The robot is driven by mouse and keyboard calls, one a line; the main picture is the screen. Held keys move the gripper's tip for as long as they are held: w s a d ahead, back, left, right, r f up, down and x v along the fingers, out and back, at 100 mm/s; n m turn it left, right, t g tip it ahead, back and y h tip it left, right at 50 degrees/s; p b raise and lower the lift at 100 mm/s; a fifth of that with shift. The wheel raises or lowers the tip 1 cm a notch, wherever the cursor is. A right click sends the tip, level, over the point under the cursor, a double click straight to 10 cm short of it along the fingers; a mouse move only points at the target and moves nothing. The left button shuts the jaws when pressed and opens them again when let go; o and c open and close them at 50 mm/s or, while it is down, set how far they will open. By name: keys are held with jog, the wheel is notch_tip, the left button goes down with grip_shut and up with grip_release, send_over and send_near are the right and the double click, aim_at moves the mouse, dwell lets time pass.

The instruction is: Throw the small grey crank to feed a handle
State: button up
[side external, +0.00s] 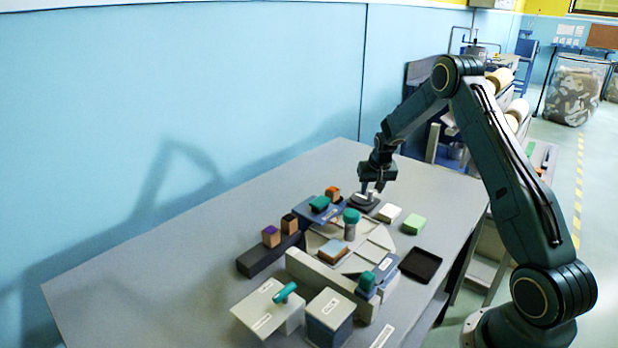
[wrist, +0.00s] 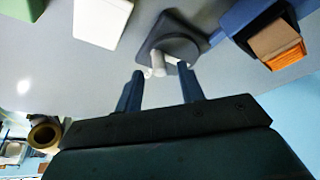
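The small grey crank (side external: 366,202) sits on a dark grey base at the far side of the table. In the wrist view the crank (wrist: 178,46) shows a dark round plate with pale grey upright pegs. My gripper (side external: 372,189) is just above it, pointing down. In the wrist view my gripper (wrist: 161,76) has two blue fingers spread apart, with a pale peg in line with the gap between them. I cannot tell whether the fingers touch it. A teal, handle-like piece (side external: 286,291) lies on a labelled grey box at the front.
A pale tray-like station (side external: 318,271) with a teal-topped post (side external: 351,219) fills the middle. A white block (side external: 389,213), a green block (side external: 414,224) and a black tray (side external: 421,265) are to the right. A dark rail (side external: 258,259) holds two blocks. The table's left side is clear.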

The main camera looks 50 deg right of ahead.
jog(key=s+a+r+n, duration=0.1)
jog(key=s+a+r, duration=0.2)
jog(key=a+r, duration=0.4)
jog(key=s+a+r+n, duration=0.1)
jog(key=s+a+r, duration=0.2)
jog(key=a+r, duration=0.4)
jog(key=shift+s+a+r+t+y, duration=0.3)
jog(key=shift+s+r+t, duration=0.1)
jog(key=shift+r, duration=2.95)
jog(key=s+a+r+n+t+y, duration=0.1)
jog(key=s+a+r+n, duration=0.4)
jog(key=s+a, duration=0.65)
jog(key=s+a+n+y, duration=0.1)
jog(key=s+a+n, duration=0.1)
jog(key=s+a, duration=0.6)
jog(key=s, duration=0.4)
jog(key=shift+a+r+t+y, duration=0.15)
jog(key=shift+a+t+y, duration=0.15)
